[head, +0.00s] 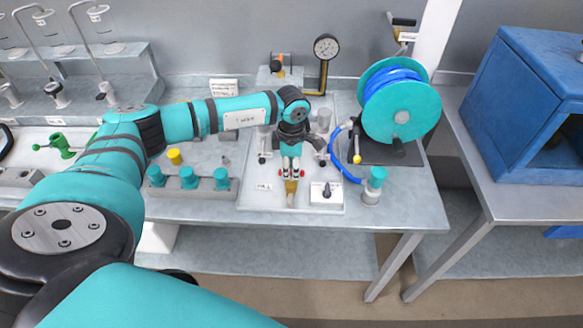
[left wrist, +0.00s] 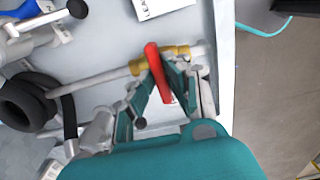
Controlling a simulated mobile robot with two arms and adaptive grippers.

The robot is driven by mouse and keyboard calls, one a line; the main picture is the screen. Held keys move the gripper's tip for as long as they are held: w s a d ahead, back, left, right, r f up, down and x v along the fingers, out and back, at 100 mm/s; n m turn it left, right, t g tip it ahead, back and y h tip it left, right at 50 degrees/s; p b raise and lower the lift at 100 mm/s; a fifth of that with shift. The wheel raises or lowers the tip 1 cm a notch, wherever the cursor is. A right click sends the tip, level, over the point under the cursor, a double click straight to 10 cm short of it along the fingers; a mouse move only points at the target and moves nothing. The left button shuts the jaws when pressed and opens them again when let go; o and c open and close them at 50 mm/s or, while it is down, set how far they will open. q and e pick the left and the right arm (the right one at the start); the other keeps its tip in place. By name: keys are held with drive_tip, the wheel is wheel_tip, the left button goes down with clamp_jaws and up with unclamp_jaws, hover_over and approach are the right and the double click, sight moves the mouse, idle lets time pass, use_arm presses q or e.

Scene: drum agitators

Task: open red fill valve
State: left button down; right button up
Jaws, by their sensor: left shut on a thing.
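The red valve handle (left wrist: 158,75) is a flat lever on a brass valve body (left wrist: 178,53) in the left wrist view. The valve sits on a pale pipe. My left gripper (head: 291,172) reaches down over the front of the white panel in the head view, just behind the brass fitting (head: 291,187). In the left wrist view its two fingers (left wrist: 163,80) lie on either side of the red handle, shut on it. In the head view the fingers hide most of the handle. My right gripper is not in view.
A white switch box (head: 326,192) stands close right of the valve. A blue hose reel (head: 400,105) and a teal-capped fitting (head: 373,185) are further right. Several teal caps (head: 188,180) stand in a row at the left. A pressure gauge (head: 326,47) rises behind.

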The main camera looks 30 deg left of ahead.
use_arm(q)
drive_tip(key=shift+n, duration=0.3)
drive_tip(key=n+b, duration=0.2)
drive_tip(key=n, duration=0.1)
drive_tip(key=shift+n, duration=0.4)
drive_tip(key=n+b, duration=0.2)
drive_tip(key=n, duration=0.4)
drive_tip(key=n+b, duration=0.1)
drive_tip(key=n, duration=0.2)
drive_tip(key=shift+n, duration=0.4)
drive_tip(key=shift+r+n, duration=0.1)
drive_tip(key=shift+n, duration=1.6)
drive_tip(key=shift+n+b, duration=0.3)
drive_tip(key=c, duration=1.3)
unclamp_jaws()
drive_tip(key=shift+c, duration=0.2)
